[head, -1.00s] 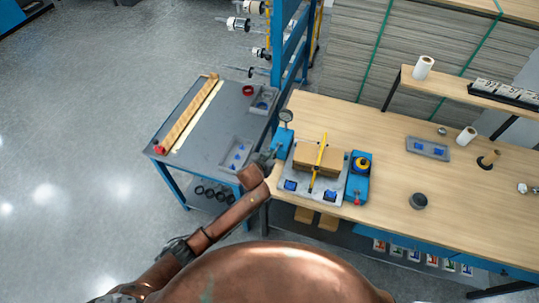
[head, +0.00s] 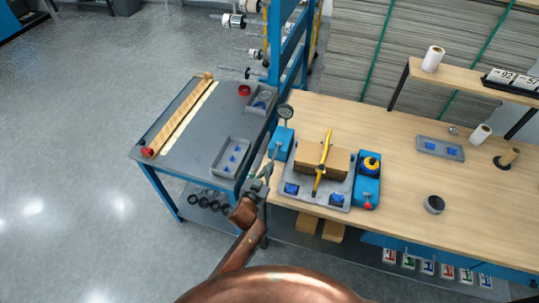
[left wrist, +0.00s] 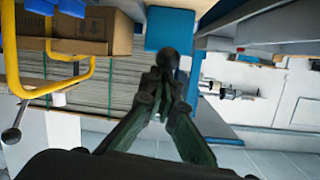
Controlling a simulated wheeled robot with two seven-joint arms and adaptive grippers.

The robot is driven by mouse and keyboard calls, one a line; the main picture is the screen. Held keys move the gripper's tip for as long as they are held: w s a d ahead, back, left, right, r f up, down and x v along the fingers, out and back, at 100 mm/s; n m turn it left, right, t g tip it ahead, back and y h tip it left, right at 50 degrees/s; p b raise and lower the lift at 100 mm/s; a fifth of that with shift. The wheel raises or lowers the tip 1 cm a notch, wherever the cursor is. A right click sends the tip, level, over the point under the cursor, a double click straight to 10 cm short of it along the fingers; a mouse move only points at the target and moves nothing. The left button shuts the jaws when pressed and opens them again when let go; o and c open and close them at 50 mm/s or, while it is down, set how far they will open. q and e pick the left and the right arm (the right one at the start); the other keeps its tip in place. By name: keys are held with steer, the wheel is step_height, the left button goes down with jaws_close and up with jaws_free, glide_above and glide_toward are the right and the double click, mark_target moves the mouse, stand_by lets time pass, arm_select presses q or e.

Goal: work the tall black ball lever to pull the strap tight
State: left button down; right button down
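The black ball (left wrist: 166,60) of the tall lever shows in the left wrist view at my fingertips. My left gripper (left wrist: 163,82) has its fingers drawn together on it; the exact contact is partly hidden. The yellow strap (head: 324,160) crosses over the cardboard box (head: 337,163) on the grey plate (head: 309,192). My right gripper is out of view.
A blue unit with a yellow knob (head: 371,165) and red ball (head: 367,206) stands right of the plate. A grey side table (head: 190,140) with a tray (head: 231,157) is at left.

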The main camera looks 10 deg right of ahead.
arm_select(q)
steer(key=shift+s+a+f, duration=0.1)
steer(key=shift+a+f, duration=0.05)
steer(key=shift+f, duration=0.4)
steer(key=shift+a+f, duration=0.15)
steer(key=shift+f, duration=0.2)
steer(key=r, duration=0.1)
steer(key=d+r+p, duration=0.1)
steer(key=r, duration=0.1)
steer(key=w+r+p, duration=0.1)
steer(key=shift+w+d+r, duration=0.1)
steer(key=shift+d+r, duration=0.15)
steer(key=shift+r, duration=0.1)
steer(key=shift+s+a+p, duration=0.15)
steer(key=shift+s+p, duration=0.2)
steer(key=v, duration=0.9)
steer(key=shift+f, duration=0.15)
